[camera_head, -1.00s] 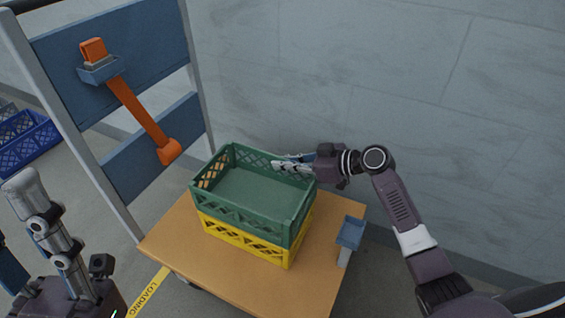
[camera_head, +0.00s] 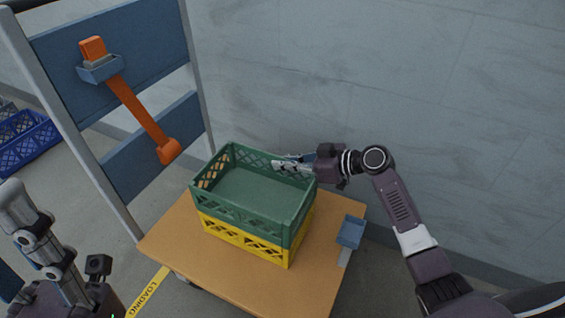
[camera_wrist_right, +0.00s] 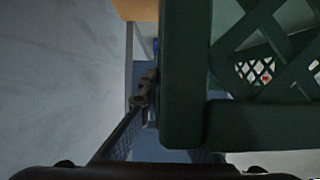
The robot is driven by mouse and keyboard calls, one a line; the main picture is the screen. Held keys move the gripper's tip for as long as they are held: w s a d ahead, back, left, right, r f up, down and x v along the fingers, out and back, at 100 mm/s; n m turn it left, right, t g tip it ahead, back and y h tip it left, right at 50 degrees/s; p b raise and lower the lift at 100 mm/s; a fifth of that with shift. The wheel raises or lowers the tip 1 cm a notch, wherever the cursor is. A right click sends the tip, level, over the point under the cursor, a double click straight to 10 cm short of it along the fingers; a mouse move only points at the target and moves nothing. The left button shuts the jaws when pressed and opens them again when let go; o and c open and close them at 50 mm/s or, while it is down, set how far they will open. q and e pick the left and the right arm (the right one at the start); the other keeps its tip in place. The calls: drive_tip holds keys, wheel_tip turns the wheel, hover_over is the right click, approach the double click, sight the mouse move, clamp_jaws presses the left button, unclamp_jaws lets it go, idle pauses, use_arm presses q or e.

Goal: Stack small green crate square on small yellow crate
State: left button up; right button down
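The small green crate (camera_head: 240,207), open-topped with lattice walls, sits on the small yellow crate (camera_head: 245,238). Their visible sides look roughly in line, with the green one level; exact squareness at the far side is hidden. My right gripper (camera_head: 290,165) is at the green crate's back-right wall, fingers at the rim. In the right wrist view the green crate's wall (camera_wrist_right: 185,80) stands close against one finger, and the other finger is mostly hidden behind it; the gripper seems shut on this wall. My left gripper (camera_head: 18,208) is at the lower left, away from both crates, its opening unclear.
The crates stand on an orange-brown table (camera_head: 175,245). A small blue tray (camera_head: 350,232) is at its right edge. A blue panel frame (camera_head: 115,65) with an orange lever (camera_head: 140,115) stands behind left. Blue crates (camera_head: 25,140) are on the floor. A grey wall is close behind.

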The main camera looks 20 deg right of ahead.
drive_tip(key=shift+r, duration=0.1)
drive_tip(key=c, duration=2.1)
unclamp_jaws()
